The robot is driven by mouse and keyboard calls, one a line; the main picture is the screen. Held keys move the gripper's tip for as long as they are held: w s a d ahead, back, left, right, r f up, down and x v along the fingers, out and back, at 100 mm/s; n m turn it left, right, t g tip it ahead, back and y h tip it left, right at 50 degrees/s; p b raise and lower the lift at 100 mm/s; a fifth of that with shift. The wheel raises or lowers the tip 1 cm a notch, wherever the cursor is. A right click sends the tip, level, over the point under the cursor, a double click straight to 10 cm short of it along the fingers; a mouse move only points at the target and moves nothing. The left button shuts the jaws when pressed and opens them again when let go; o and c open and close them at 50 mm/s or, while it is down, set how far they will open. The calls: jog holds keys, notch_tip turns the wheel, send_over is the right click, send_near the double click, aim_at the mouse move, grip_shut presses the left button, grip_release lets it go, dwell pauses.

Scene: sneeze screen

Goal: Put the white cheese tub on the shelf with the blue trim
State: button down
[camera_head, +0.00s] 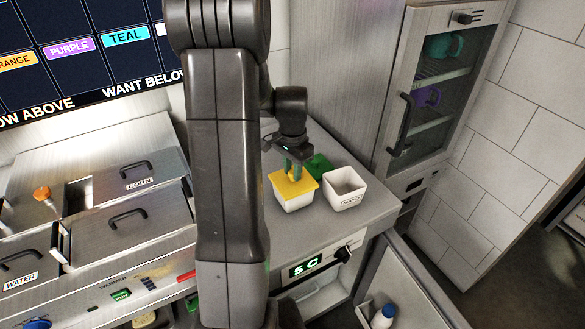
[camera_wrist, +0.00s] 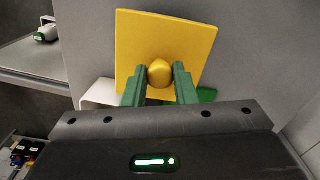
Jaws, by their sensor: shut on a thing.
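My gripper (camera_head: 292,170) is shut on the knob of a yellow lid (camera_head: 288,187), above the steel counter. A white tub (camera_head: 296,203) shows directly under the lid; I cannot tell whether the lid rests on it or is slightly raised. In the wrist view the two green fingers (camera_wrist: 160,78) pinch the round yellow knob in front of the square yellow lid (camera_wrist: 190,35). No label is visible on this tub, so I cannot tell whether it is the cheese tub. No shelf with blue trim is visible.
An open white tub labelled MAYO (camera_head: 345,189) stands close on the right. A green lid (camera_head: 319,165) lies just behind. Lidded steel wells (camera_head: 120,215) are at left. A glass-door cabinet (camera_head: 440,85) stands at the back right. An open door holding a bottle (camera_head: 383,316) is below the counter.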

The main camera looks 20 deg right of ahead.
jog(key=shift+f, duration=0.15)
jog(key=c, duration=1.2)
grip_release()
jog(key=shift+o, duration=0.2)
